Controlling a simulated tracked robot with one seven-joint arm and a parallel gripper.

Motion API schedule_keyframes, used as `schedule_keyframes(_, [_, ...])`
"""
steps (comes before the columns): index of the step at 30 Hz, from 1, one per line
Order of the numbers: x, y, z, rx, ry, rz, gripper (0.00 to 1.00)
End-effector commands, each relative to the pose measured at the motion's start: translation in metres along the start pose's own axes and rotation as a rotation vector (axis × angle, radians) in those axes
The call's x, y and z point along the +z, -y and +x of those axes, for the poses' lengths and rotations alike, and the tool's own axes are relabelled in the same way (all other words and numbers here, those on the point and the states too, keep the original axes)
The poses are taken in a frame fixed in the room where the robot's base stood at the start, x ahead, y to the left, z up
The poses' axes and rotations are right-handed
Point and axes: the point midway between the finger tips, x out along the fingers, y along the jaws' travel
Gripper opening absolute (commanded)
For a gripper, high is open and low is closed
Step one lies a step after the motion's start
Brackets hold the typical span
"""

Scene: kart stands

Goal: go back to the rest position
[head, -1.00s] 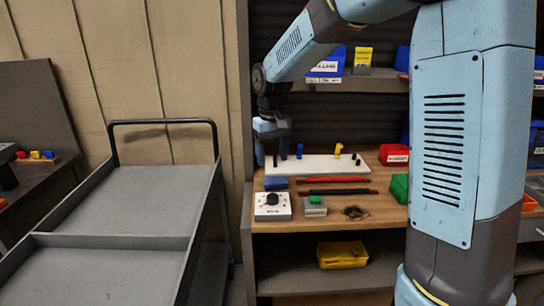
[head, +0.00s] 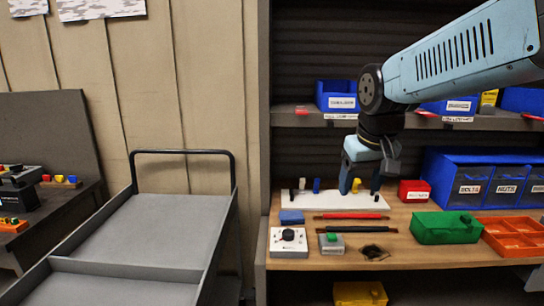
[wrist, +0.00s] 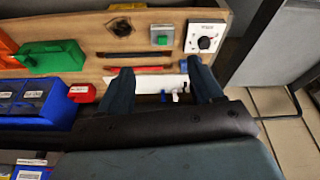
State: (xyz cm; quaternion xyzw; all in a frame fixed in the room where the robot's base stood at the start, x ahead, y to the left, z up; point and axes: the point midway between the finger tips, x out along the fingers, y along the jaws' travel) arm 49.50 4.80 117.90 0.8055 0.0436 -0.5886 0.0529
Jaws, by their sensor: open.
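My gripper (head: 360,188) hangs downward over the back of the wooden workbench (head: 420,254), in front of the white board (head: 300,200). Its two fingers are spread with nothing between them. It also shows in the wrist view (wrist: 158,72), where the fingers are apart above the bench with the white board behind and between them. From the head view I cannot tell how high the fingertips are above the board. My arm reaches in from the upper right.
The bench holds a dial box (head: 289,242), a green-button box (head: 331,244), red and black rods, a red bin (head: 414,190), a green bin (head: 445,228), an orange tray (head: 515,237) and blue drawers (head: 485,180). A shelf with bins is above. A grey cart (head: 160,215) stands left.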

Motion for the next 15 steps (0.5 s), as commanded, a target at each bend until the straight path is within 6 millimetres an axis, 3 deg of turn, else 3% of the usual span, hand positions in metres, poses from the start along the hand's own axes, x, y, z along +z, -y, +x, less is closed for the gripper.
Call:
schedule_keyframes(9, [0.07, -0.026, -0.025, 0.016, -0.122, 0.091, 0.65])
schedule_keyframes(15, [0.098, -0.033, -0.028, 0.02, -0.17, 0.126, 0.65])
